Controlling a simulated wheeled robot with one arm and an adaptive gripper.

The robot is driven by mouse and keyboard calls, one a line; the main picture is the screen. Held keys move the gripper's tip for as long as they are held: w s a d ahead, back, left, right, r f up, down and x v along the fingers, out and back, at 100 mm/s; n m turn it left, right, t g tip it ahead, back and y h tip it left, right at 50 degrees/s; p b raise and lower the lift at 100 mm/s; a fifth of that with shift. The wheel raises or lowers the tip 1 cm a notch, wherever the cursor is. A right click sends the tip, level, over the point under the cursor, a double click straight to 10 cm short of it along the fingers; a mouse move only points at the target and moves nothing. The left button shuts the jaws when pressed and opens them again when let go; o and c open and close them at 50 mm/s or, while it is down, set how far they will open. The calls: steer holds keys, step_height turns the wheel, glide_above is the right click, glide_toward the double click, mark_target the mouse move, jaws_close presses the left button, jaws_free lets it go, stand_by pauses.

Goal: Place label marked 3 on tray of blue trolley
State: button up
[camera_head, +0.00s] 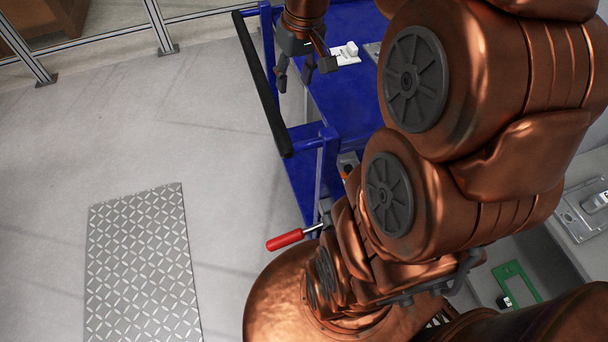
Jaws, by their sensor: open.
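The blue trolley (335,105) stands at the top centre, with a blue top tray and a black handle bar (262,85) along its left side. A small white label-like piece with a raised white block (348,52) lies on the trolley's top, just right of my gripper. I cannot read a number on it. My gripper (304,77) hangs at the trolley's left edge with its dark fingers apart and nothing visible between them. Its height above the trolley is hard to tell. My copper-coloured arm hides the trolley's right part.
A metal tread plate (143,265) lies on the open grey floor at left. Fence posts (160,25) stand at the upper left. A red-handled lever (285,239) shows beside my arm. A green frame (517,284) and a grey fixture (585,211) lie at the right.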

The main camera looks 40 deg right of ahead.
steer(key=s+a+f+g, duration=0.2)
steer(key=s+a, duration=0.4)
steer(key=s, duration=0.4)
steer(key=s+a+f+n+g, duration=0.1)
steer(key=s+a+f, duration=0.3)
steer(key=s+a, duration=0.3)
steer(key=s, duration=0.3)
steer(key=shift+s+a+f+n+g+h, duration=0.2)
steer(key=shift+s+f+n+g+h, duration=0.1)
steer(key=shift+g, duration=0.1)
step_height(320, 180, up, 10)
steer(key=p, duration=1)
steer(key=shift+w+r, duration=0.15)
steer(key=shift+r, duration=0.05)
